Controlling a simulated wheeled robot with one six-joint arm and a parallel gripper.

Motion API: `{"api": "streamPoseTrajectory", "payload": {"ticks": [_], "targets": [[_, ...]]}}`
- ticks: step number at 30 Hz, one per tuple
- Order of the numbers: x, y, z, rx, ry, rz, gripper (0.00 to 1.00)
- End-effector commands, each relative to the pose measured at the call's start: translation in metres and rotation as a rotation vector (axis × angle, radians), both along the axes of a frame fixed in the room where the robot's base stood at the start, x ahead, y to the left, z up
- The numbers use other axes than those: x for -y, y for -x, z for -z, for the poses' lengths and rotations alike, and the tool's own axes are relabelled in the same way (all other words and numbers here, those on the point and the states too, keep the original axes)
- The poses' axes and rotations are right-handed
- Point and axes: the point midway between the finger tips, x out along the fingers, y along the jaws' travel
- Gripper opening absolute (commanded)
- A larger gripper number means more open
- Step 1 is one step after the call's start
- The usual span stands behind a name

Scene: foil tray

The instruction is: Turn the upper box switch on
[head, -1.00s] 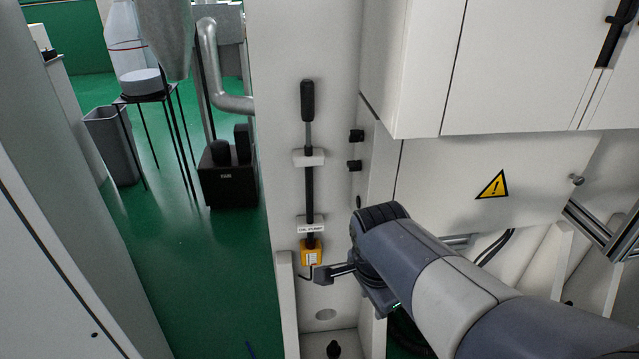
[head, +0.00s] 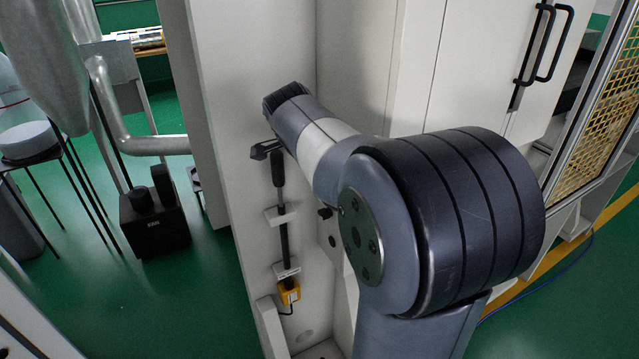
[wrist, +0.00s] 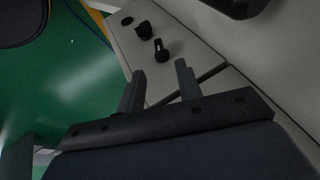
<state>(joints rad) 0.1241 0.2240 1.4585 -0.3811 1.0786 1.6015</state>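Two black rotary switches sit on a pale panel in the wrist view. The one closer to my gripper (wrist: 158,70) appears to be the upper switch (wrist: 160,50); the lower switch (wrist: 143,29) is farther off. My gripper's two fingers are apart with nothing between them, and the upper switch shows just beyond the gap, not touched. I cannot tell its setting. In the head view my gripper (head: 264,150) is by the top of the lever handle; the lower switch (head: 325,213) seems to show below my arm, which hides the upper one.
A black lever handle (head: 279,171) on a vertical rod stands close to my gripper, with a yellow box (head: 289,292) at its lower end. A round black button (head: 332,241) is below the switches. White cabinet doors (head: 475,70) are behind my arm.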

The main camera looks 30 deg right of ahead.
Motion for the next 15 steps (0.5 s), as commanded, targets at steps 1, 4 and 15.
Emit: {"api": "streamPoseTrajectory", "payload": {"ticks": [1,4,15], "targets": [[0.004,-0.003,0.010,-0.006,-0.001,0.002,0.34],[0.011,-0.009,0.027,-0.006,-0.002,0.002,0.34],[0.028,-0.025,0.067,-0.001,-0.001,-0.001,0.34]]}}
